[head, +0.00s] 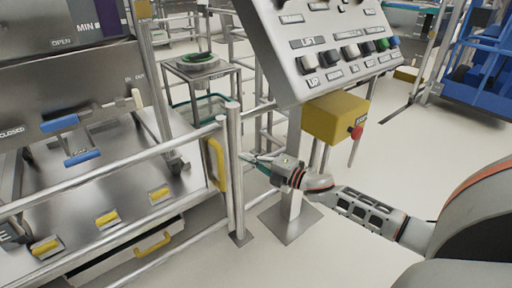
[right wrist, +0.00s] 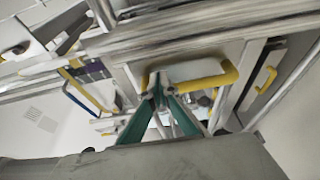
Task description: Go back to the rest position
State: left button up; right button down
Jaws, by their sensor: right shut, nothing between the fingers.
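My right gripper (head: 249,158) shows in the head view, with my right arm coming in from the right side. It is beside the metal rail post, in front of the foot of the control panel's stand. In the right wrist view its teal fingers (right wrist: 158,82) meet at their tips, shut, with nothing seen between them. A yellow handle (right wrist: 215,78) appears behind the fingertips there; I cannot tell if they touch it. In the head view the yellow handle (head: 215,163) is left of the post. My left gripper is not in view.
A tilted control panel (head: 320,48) with several buttons stands above my right gripper. Below it is a yellow box (head: 336,118) with a red button (head: 355,132). Metal rails (head: 110,178) and a steel machine (head: 75,110) fill the left. Open floor (head: 390,160) lies to the right.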

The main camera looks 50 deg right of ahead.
jog(key=s, duration=0.4)
jog(key=shift+s+d, duration=0.1)
jog(key=shift+d, duration=0.1)
jog(key=shift+f, duration=0.1)
